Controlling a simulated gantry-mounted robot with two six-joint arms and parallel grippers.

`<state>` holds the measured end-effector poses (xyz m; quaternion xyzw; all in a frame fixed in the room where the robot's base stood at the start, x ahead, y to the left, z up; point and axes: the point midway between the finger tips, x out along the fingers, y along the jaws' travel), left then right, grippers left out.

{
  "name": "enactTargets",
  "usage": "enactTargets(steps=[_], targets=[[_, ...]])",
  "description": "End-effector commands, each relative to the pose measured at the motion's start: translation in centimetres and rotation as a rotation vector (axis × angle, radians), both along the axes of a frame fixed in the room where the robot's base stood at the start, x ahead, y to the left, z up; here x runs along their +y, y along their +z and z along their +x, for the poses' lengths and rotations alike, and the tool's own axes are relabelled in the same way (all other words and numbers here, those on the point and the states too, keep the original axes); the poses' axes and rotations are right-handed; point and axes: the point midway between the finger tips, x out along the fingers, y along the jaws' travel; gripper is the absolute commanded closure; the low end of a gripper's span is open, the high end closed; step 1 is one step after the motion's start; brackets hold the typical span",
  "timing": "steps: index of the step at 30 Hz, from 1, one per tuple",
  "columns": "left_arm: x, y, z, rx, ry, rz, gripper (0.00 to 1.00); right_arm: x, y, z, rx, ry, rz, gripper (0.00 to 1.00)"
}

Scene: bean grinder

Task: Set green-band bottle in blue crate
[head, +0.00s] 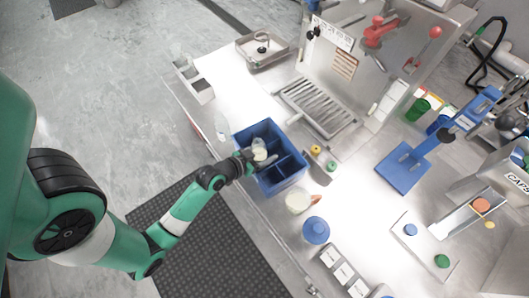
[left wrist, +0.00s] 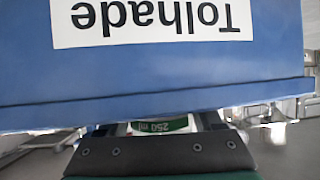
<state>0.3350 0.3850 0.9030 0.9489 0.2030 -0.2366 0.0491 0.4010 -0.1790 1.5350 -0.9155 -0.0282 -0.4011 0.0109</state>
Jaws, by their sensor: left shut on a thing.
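The blue crate (head: 288,182) stands on the steel counter, divided into compartments. In the left wrist view its blue wall (left wrist: 200,72) fills the upper part, with a white label reading "Tolhade" upside down. My left gripper (head: 252,158) is at the crate's left side, shut on a pale bottle (head: 260,149). In the left wrist view a green band marked "250 ml" shows on the bottle (left wrist: 160,126), just past the gripper's dark edge. The bottle is at the crate's upper left part; how deep it sits is hard to tell. My right gripper is not in view.
A clear vessel (head: 221,126) stands left of the crate. A whitish cup (head: 297,202) and a blue round container (head: 316,230) stand below it. The counter above the crate has free room.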

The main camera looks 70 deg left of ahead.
Motion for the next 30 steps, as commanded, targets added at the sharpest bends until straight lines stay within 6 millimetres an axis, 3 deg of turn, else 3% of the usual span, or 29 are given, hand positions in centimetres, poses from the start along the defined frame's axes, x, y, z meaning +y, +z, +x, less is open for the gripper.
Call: enactTargets(steps=[6,7,12,23,28,30], targets=[[-0.2,-1.3,-0.3,0.019,-0.001,-0.014,1.0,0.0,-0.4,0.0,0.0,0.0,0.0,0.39],[-0.2,-1.4,-0.3,0.022,-0.001,-0.015,0.31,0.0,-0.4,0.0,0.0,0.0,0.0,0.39],[-0.3,-1.5,-0.4,0.024,-0.001,-0.016,0.03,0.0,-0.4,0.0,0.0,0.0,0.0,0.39],[-0.2,-1.5,-0.5,0.025,0.003,-0.017,0.03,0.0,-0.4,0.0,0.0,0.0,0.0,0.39],[-0.2,0.3,-0.6,0.023,0.003,-0.017,0.03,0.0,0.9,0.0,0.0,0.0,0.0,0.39],[-0.8,0.7,-1.9,0.024,0.005,-0.017,0.03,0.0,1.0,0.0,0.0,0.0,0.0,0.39]])
